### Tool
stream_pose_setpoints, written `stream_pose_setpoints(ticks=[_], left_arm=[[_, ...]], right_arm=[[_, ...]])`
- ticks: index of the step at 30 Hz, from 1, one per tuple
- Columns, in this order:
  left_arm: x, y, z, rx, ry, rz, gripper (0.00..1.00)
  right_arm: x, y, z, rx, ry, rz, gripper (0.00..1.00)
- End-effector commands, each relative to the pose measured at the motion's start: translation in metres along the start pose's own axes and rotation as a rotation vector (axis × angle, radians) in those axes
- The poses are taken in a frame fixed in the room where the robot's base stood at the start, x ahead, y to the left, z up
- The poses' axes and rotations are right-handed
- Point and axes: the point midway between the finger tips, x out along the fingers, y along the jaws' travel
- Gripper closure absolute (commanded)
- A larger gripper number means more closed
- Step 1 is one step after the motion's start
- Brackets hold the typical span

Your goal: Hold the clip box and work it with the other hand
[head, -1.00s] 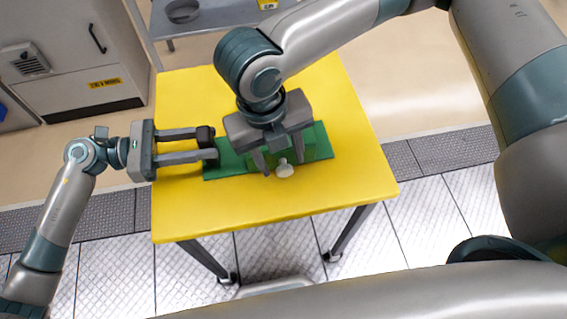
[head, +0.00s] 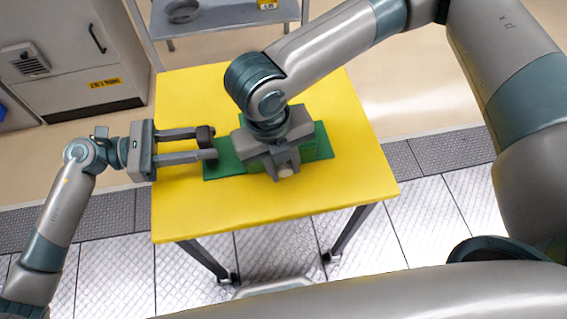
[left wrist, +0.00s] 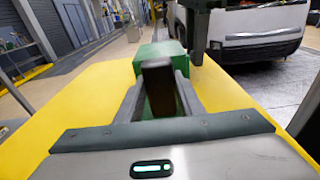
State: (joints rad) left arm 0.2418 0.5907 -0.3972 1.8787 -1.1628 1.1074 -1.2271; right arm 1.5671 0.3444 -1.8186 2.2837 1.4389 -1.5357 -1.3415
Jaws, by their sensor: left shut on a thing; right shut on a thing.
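The green clip box (head: 318,148) sits on a flat green plate on the yellow table, partly hidden under my right gripper. A dark block stands at the plate's left end; it shows large in the left wrist view (left wrist: 158,86), with the green box behind it. My left gripper (head: 211,144) reaches in from the left and is shut on this dark block. My right gripper (head: 284,166) points down over the front of the box, its fingers shut on a pale round knob (head: 286,174). The fingers hide most of the knob.
The yellow table (head: 350,180) is bare around the plate. A grey cabinet (head: 70,60) stands at the far left, and a metal shelf (head: 225,17) with a round dish (head: 182,10) is behind the table.

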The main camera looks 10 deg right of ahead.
Motion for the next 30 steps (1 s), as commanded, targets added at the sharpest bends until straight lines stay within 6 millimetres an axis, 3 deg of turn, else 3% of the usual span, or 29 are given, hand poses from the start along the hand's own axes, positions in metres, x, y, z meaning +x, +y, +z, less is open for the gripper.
stream_pose_setpoints(ticks=[5,13,24,25,27,30], left_arm=[[0.0,0.0,-0.001,-0.001,0.001,0.0,0.84],[0.0,0.0,-0.001,-0.001,0.0,0.001,0.84],[0.0,0.0,0.0,0.0,0.0,0.001,0.84],[0.0,0.0,0.0,0.0,0.0,0.001,0.84],[0.0,0.0,0.0,0.0,0.0,0.001,0.84],[0.0,0.0,0.0,0.0,0.001,0.001,0.84]], right_arm=[[0.0,0.004,-0.018,-0.008,0.001,0.001,1.0],[-0.002,0.012,-0.07,-0.009,0.0,0.002,1.0],[-0.002,0.012,-0.077,-0.001,-0.001,0.002,1.0],[-0.002,0.012,-0.077,-0.001,-0.001,0.002,0.66],[-0.002,0.012,-0.077,-0.001,-0.001,0.002,0.54],[-0.002,0.012,-0.077,-0.001,-0.001,0.001,0.54]])
